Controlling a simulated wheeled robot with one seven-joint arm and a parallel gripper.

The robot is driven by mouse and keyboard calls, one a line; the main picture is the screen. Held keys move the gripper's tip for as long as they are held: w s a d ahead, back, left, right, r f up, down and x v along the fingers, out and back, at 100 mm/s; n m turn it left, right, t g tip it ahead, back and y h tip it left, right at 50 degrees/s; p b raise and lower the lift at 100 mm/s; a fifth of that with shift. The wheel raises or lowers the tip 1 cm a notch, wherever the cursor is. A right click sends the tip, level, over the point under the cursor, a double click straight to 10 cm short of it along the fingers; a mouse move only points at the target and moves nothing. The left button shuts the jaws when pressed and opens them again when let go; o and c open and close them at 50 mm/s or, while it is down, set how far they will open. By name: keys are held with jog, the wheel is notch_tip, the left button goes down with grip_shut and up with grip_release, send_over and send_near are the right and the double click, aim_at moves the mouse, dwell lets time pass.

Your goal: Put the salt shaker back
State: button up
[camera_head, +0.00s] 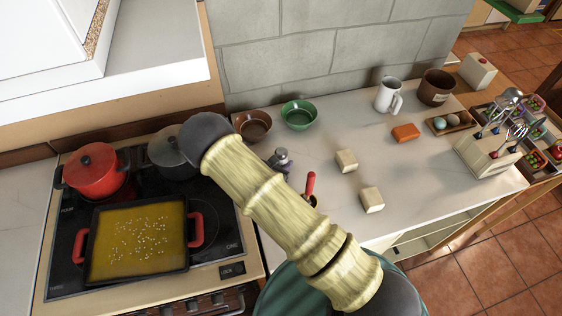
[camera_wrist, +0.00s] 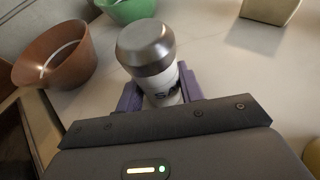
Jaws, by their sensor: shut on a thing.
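The salt shaker (camera_wrist: 150,60) has a silver metal cap and a white body with dark lettering, partly hidden. My gripper (camera_wrist: 158,95) is shut on it, with a purple finger on each side of the body. The shaker looks roughly upright. In the head view the salt shaker (camera_head: 281,155) shows small beside my arm, over the counter near the brown and green bowls. My arm hides most of the gripper there. I cannot tell whether the shaker's base touches the counter.
A brown bowl (camera_head: 253,126) and a green bowl (camera_head: 299,115) stand by the wall. Two cream blocks (camera_head: 346,161) (camera_head: 372,200), a red-handled tool (camera_head: 310,187) and an orange block (camera_head: 405,132) lie to the right. A yellow-filled pan (camera_head: 137,240) with white grains sits on the stove.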

jog(key=shift+f, duration=0.15)
jog(key=o, duration=1.1)
jog(key=shift+r, duration=0.25)
jog(key=b+v, duration=0.3)
jog(key=v, duration=0.9)
jog(key=shift+f, duration=0.1)
jog(key=shift+s, duration=0.15)
